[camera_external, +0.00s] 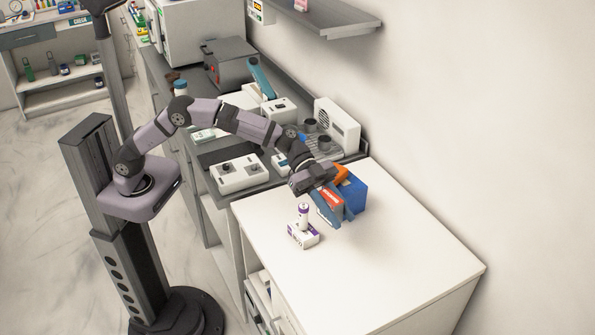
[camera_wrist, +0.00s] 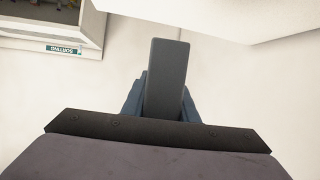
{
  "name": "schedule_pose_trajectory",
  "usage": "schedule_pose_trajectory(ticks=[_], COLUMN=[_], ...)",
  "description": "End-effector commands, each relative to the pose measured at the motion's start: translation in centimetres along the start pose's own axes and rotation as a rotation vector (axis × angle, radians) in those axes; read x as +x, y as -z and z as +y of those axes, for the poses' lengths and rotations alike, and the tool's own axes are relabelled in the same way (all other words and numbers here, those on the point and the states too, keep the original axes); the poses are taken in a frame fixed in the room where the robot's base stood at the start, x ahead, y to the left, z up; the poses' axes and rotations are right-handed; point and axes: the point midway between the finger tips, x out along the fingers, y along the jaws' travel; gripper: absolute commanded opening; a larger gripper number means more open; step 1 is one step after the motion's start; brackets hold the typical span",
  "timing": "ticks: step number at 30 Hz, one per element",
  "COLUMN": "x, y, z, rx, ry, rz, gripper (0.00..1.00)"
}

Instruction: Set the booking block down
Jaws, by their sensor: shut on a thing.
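My gripper (camera_external: 318,189) is over the back part of the white counter, shut on what looks like the booking block (camera_external: 330,200), a slate-blue piece with a red, white-lettered face. In the wrist view, one dark grey finger (camera_wrist: 167,80) covers most of the held thing, and blue-grey edges (camera_wrist: 131,97) show on both sides of it. I cannot tell whether its underside touches the counter.
A bright blue box (camera_external: 353,192) with an orange part stands right behind the held piece. A white and purple carton with a small bottle (camera_external: 303,237) is in front. The white counter (camera_external: 400,265) is clear to the right. Devices (camera_external: 237,174) crowd the grey worktop at left.

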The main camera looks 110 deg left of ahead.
Motion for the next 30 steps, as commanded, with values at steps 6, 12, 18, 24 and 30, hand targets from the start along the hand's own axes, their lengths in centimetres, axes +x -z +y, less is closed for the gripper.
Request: schedule_pose_trajectory(ticks=[6,12,18,24,30], x=[-9.9,-17.5,-22.1,-23.8,-23.8], y=[-1.8,-4.2,-5.9,-6.5,-6.9], z=[-4.8,-6.1,-6.2,-6.1,-6.1], rx=[0.026,0.042,0.050,0.053,0.052], ry=[-0.053,-0.097,-0.119,-0.129,-0.130], rz=[0.001,0.000,0.000,0.001,0.001], gripper=[0.02,0.02,0.02,0.02,0.02])
